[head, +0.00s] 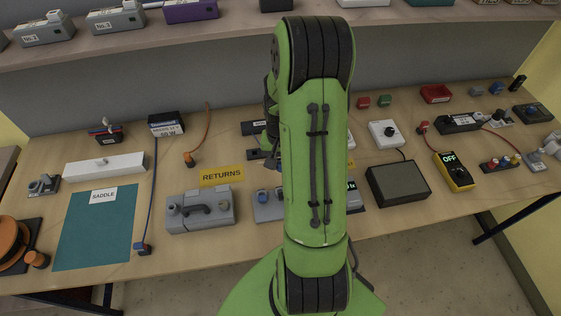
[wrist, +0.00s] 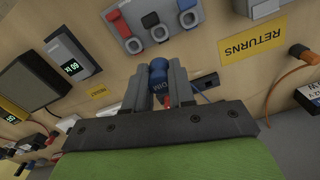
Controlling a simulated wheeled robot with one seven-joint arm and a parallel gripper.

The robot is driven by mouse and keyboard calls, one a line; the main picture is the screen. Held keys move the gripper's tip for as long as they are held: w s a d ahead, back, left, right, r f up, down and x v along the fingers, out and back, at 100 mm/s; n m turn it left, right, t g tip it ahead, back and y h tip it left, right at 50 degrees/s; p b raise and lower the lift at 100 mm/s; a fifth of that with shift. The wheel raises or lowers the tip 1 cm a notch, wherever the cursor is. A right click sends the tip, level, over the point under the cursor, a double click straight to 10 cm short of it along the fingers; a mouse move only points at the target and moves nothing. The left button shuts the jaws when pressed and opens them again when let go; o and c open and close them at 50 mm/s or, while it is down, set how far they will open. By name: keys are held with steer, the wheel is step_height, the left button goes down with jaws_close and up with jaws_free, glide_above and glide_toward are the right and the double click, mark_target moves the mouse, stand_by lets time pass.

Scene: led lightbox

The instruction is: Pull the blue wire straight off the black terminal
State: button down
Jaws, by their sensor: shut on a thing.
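In the wrist view my gripper (wrist: 158,72) is shut on a blue plug-like piece (wrist: 157,75) with white lettering, held between its two grey fingers. A small red part shows below the blue piece. A dark piece (wrist: 206,82) lies just right of the fingers. I cannot tell which part is the black terminal or whether the blue piece still touches it.
A grey block (wrist: 134,45) with red, black and blue fittings lies beyond the fingertips. A RETURNS label (wrist: 251,41), an orange cable (wrist: 283,75) and a display unit (wrist: 72,55) lie around. Another blue wire (head: 154,195) runs beside the teal mat (head: 95,235).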

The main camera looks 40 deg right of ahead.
steer(key=shift+r+p, duration=0.3)
steer(key=shift+r, duration=2.5)
